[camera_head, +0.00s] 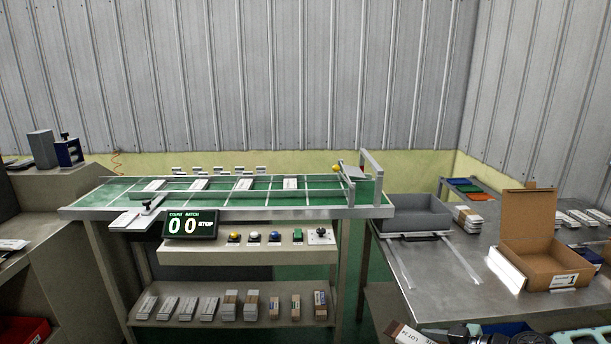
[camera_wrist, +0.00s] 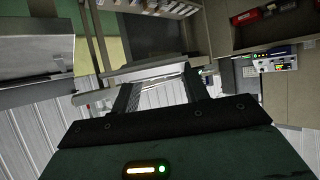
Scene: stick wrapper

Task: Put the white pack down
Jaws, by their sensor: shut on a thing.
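My gripper (camera_head: 440,333) shows only in part at the bottom edge of the head view, low in front of the right-hand metal table. A pack with a white label and a brown end (camera_head: 408,334) is at its fingertips, cut off by the frame edge.
The metal table (camera_head: 440,262) holds a grey tray (camera_head: 416,216), an open cardboard box (camera_head: 545,252) and several white packs at the right. Its front middle is bare. A green conveyor table (camera_head: 110,194) with a counter display (camera_head: 190,224) stands left, with packs on its lower shelf.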

